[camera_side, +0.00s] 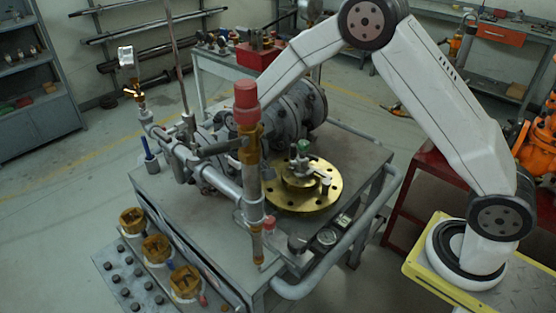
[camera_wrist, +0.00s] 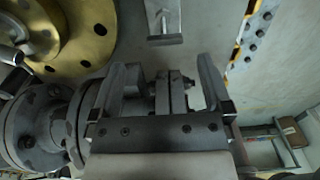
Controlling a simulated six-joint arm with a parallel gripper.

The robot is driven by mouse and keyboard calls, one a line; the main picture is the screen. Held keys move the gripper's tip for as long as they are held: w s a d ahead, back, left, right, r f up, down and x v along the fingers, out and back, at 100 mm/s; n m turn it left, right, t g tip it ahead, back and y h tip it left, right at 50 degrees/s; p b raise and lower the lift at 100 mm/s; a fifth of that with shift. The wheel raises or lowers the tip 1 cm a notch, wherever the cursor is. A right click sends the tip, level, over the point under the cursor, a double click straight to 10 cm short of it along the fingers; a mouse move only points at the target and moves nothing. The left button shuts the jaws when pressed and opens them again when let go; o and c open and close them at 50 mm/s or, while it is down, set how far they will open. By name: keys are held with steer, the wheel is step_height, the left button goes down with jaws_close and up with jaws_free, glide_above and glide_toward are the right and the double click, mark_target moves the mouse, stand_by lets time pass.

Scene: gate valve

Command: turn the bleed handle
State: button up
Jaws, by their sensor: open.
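My gripper (camera_wrist: 162,68) is open in the wrist view, with its two grey fingers well apart. A grey metal fitting (camera_wrist: 172,92) with a bolt on its right shows between the fingers. I cannot tell whether they touch it. A grey bar-like part (camera_wrist: 163,22) lies ahead of the fingertips. In the side view, a dark lever-like part (camera_side: 222,146) crosses near the upright pipe with the red cap (camera_side: 246,97). I cannot tell which part is the bleed handle.
A brass flange (camera_side: 325,190) with a green-topped fitting lies on the grey bench (camera_side: 363,160); the flange also shows in the wrist view (camera_wrist: 90,25). A flanged grey valve body (camera_side: 309,100) stands behind. Several brass-coloured knobs (camera_side: 157,248) line the front.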

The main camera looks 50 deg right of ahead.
steer(key=shift+w+a+f, duration=0.25)
steer(key=shift+w+f, duration=0.1)
steer(key=shift+f, duration=0.05)
steer(key=shift+f, duration=3.85)
steer(key=c, duration=1.3)
